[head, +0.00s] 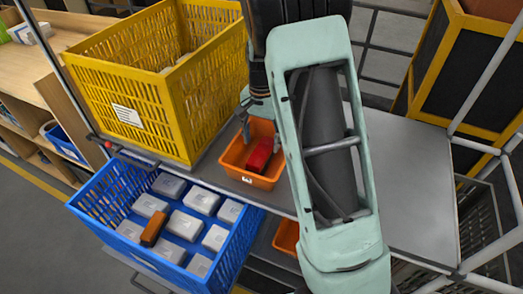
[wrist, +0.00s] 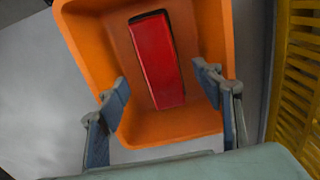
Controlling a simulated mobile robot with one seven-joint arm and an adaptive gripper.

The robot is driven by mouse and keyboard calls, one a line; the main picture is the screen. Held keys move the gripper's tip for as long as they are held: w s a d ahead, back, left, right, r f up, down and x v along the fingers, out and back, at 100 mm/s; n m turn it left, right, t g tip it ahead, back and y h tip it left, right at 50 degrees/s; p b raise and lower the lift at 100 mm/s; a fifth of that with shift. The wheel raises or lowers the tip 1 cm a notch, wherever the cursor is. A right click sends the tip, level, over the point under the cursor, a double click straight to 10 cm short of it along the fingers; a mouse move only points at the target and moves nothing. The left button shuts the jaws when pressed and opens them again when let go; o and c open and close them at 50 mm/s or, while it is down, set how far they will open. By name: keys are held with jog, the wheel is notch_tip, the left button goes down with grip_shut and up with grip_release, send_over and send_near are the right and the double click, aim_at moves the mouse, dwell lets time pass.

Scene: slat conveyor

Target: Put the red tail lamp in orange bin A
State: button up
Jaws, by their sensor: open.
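The red tail lamp (head: 260,155) lies inside a small orange bin (head: 235,158) on the grey surface in the head view. The lamp (wrist: 155,60) also shows in the wrist view, lying lengthwise on the floor of the orange bin (wrist: 88,45). My gripper (wrist: 165,90) is open over the near end of the bin. Its two fingers are apart on either side of the lamp's near end, and nothing is between the pads. In the head view my arm covers part of the gripper and the area right of the bin. The bin's letter cannot be read.
A yellow crate (head: 95,85) stands left of the bin, with its slatted wall (wrist: 295,80) close on the right in the wrist view. A blue crate (head: 240,240) below holds several grey boxes and an orange-brown piece (head: 153,229). A second orange bin (head: 285,237) is partly hidden. Grey surface (head: 410,170) is clear at right.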

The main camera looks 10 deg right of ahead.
aim_at(261, 150)
notch_tip(261, 150, up, 6)
dwell(0.6)
